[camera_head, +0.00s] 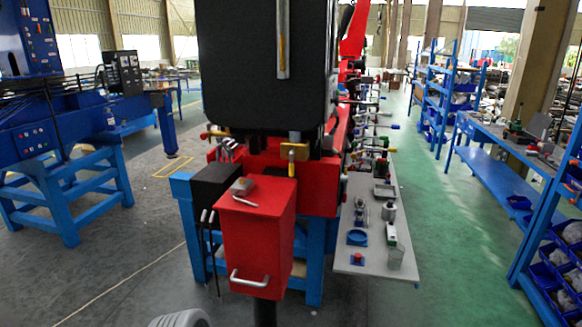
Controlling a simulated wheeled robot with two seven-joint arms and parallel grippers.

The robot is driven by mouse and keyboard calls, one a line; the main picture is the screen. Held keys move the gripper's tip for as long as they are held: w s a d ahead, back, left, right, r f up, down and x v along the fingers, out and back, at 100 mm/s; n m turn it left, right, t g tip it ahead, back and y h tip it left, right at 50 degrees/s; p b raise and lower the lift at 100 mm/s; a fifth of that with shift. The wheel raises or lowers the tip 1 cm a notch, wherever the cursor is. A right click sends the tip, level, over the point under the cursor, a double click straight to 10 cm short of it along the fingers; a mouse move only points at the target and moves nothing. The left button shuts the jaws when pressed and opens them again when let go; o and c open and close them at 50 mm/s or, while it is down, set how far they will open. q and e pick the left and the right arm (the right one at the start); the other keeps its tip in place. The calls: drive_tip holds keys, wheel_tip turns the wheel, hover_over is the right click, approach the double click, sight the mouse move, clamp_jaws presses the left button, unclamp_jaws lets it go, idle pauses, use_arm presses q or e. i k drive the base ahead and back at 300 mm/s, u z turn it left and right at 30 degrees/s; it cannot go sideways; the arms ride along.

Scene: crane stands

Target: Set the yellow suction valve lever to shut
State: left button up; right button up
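A yellow lever (291,163) hangs down from a brass-coloured valve (294,150) below the black tank (265,75), just above the red box. It looks roughly vertical, but it is small in the picture. Another brass-coloured fitting (215,134) sits at the tank's lower left. I cannot tell from the picture which fitting is the suction valve.
A red box (255,240) with a metal handle stands in front, with a black box (215,185) beside it. A grey shelf (375,255) with several small parts is at the right. Green floor (450,270) is clear between it and the blue racks (545,250).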

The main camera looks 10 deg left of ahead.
sight(291, 166)
drive_tip(key=z, duration=1.05)
drive_tip(key=i, duration=2.25)
drive_tip(key=u, duration=1.4)
